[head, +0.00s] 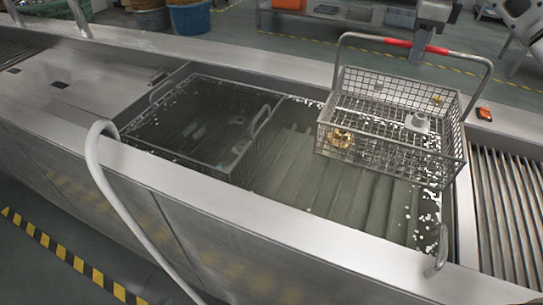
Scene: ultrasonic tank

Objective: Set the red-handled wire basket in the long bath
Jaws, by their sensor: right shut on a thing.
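The red-handled wire basket (390,150) hangs tilted over the right part of the long bath. Its wire mesh holds small brass and grey parts. My right gripper (421,45) comes in from the top and is shut on the red grip of the basket's handle. The long bath (330,195) is a steel tank with murky liquid and pale foam specks, its ribbed floor showing through. The basket covers part of the far right of the bath, and I cannot tell how far above the liquid its bottom is. My left gripper is not in view.
Another wire basket (205,115) with parts sits in the left part of the bath. A pale curved hose (105,180) crosses the front rim at left. A ribbed drain board (505,210) lies at right, with a small orange object (484,113) on the rim. The middle of the bath is clear.

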